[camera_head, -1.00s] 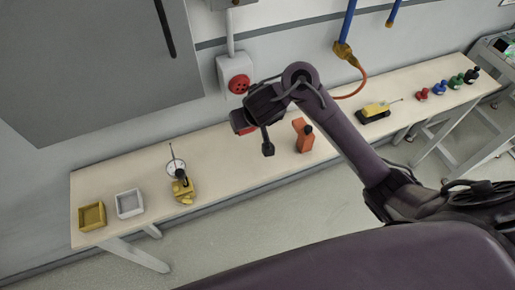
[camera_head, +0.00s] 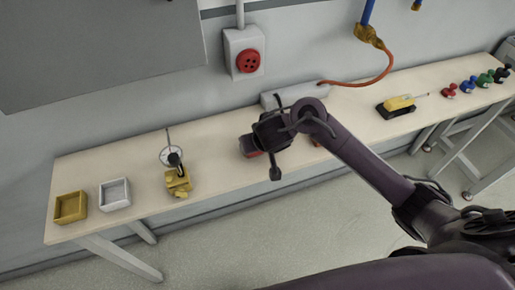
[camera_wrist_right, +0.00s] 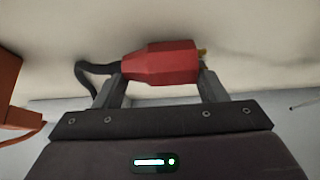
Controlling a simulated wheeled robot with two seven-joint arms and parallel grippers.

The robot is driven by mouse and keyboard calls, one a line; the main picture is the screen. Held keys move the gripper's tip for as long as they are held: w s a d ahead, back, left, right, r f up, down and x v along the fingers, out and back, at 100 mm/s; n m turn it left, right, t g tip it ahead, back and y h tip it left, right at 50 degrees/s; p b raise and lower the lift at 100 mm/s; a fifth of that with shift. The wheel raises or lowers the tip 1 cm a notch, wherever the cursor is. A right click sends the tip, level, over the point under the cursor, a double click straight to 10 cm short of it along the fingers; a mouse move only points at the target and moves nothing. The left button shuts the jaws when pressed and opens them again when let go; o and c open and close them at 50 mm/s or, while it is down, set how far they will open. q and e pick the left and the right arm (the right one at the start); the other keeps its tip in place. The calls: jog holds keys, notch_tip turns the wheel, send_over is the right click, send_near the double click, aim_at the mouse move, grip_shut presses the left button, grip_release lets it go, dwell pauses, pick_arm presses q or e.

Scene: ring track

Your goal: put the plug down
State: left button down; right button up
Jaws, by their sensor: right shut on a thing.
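The red plug (camera_wrist_right: 160,62) is between the fingers of my right gripper (camera_wrist_right: 157,88) in the wrist view. Its black cable leaves on the left and a brass-coloured tip shows on the right. The pale bench top lies behind it. In the head view my right gripper (camera_head: 255,146) is over the middle of the bench (camera_head: 220,148), with a bit of the plug (camera_head: 249,152) showing beside it. I cannot tell whether the plug touches the bench. My left gripper is not in view.
A red wall socket (camera_head: 249,61) is above the bench. A grey box (camera_head: 280,97) with an orange cable (camera_head: 375,80) is behind my arm. An orange object (camera_wrist_right: 12,92) is at left in the wrist view. A yellow device (camera_head: 178,181) and trays (camera_head: 115,207) stand left.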

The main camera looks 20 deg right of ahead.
jog(key=shift+f, duration=0.15)
jog(key=shift+f, duration=0.15)
jog(key=o, duration=1)
jog(key=shift+o, duration=0.2)
